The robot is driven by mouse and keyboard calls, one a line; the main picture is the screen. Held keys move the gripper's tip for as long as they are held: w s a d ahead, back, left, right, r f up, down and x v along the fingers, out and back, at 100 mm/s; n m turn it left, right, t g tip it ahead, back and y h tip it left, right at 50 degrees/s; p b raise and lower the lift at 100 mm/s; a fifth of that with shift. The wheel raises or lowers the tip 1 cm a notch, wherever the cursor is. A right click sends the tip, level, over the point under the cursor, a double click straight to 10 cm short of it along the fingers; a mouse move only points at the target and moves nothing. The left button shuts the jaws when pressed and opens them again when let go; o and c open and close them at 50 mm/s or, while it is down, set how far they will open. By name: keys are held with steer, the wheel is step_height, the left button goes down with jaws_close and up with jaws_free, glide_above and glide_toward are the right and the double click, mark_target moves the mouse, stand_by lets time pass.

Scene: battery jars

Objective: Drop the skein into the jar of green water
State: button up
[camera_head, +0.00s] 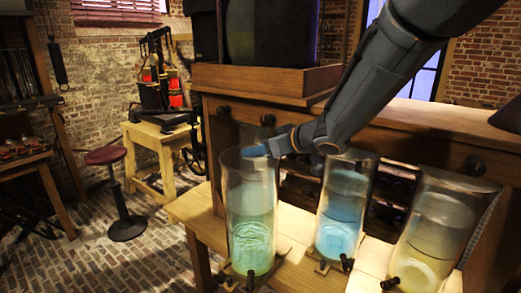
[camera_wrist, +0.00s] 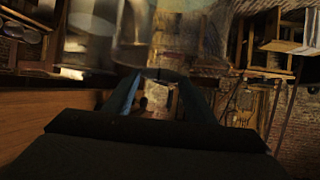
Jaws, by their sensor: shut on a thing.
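The jar of green water (camera_head: 250,215) is a tall clear cylinder, the leftmost of three on a wooden bench. My gripper (camera_head: 256,151) is at its upper part, with the fingertips at the rim in the head view. I cannot tell for certain whether they are inside the mouth or just in front of or behind it. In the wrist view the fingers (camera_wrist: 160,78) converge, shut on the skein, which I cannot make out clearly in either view.
A jar of blue water (camera_head: 340,215) stands to the right, under my arm, and a jar of yellowish water (camera_head: 432,235) farther right. A wooden shelf unit (camera_head: 265,84) rises behind. A red stool (camera_head: 106,156) stands on the floor at left.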

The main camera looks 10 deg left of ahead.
steer(key=shift+f, duration=0.4)
steer(key=o, duration=1.1)
steer(key=b+v, duration=0.1)
steer(key=v, duration=0.7)
steer(key=shift+a, duration=0.1)
